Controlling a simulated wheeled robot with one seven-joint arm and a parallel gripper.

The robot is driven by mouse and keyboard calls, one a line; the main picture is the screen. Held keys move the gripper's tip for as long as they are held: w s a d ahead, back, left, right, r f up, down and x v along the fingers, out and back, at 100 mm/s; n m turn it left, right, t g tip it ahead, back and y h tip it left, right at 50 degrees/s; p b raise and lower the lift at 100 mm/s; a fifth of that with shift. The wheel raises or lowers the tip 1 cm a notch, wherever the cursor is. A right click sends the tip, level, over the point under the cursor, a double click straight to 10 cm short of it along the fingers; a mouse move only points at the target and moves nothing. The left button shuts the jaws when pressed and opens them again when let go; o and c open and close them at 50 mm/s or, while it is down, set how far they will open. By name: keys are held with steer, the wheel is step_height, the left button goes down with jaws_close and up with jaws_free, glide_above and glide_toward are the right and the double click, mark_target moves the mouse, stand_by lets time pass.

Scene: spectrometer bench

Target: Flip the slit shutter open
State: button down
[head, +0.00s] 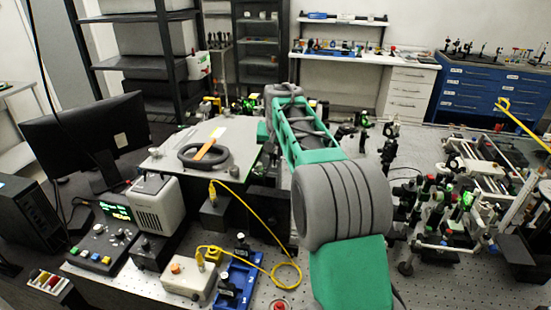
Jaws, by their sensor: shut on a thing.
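My green and grey arm rises from the bottom centre and reaches away over the bench. Its far end is near the middle of the picture, and my gripper's fingers are hidden behind my own arm. I cannot make out the slit shutter; it may be behind the arm or too small to tell. A pale flat plate (166,159) left of the arm bears a black ring (185,154) with an orange strip (209,149) across it.
A monitor (80,140), a beige box (154,208) and a lit controller (104,236) stand at left. Yellow cable (270,266) loops beside a blue mount (240,278) at front. Dense optics (455,205) crowd the right. The perforated benchtop (420,290) shows some bare room.

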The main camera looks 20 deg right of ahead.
mark_target(273, 173)
steer(key=t+b, duration=0.1)
steer(key=b, duration=0.2)
steer(key=f+h+b, duration=0.1)
steer(key=b, duration=0.2)
steer(key=shift+s+a+f+t+b, duration=0.25)
steer(key=shift+s+a+t+b, duration=0.1)
steer(key=shift+s+t+b, duration=0.05)
steer(key=t+b, duration=0.1)
steer(key=b, duration=0.3)
steer(key=s+t+h+b, duration=0.1)
steer(key=b, duration=0.2)
steer(key=shift+a+f+b, duration=0.25)
steer(key=shift+a+b, duration=0.05)
steer(key=shift+b, duration=0.1)
steer(key=t+h+b, duration=0.1)
steer(key=b, duration=0.3)
steer(key=s+t+h+b, duration=0.1)
steer(key=b, duration=0.3)
steer(key=shift+a+f+n+t, duration=0.1)
steer(key=shift+a+n+t, duration=0.2)
steer(key=t+b, duration=0.1)
steer(key=b, duration=0.3)
steer(key=shift+s+a+h, duration=0.1)
steer(key=shift+s+h, duration=0.05)
steer(key=shift+h, duration=0.15)
steer(key=shift+r+t, duration=0.25)
steer(key=shift+t, duration=0.05)
steer(key=shift+r, duration=0.1)
steer(key=c, duration=1.5)
jaws_free()
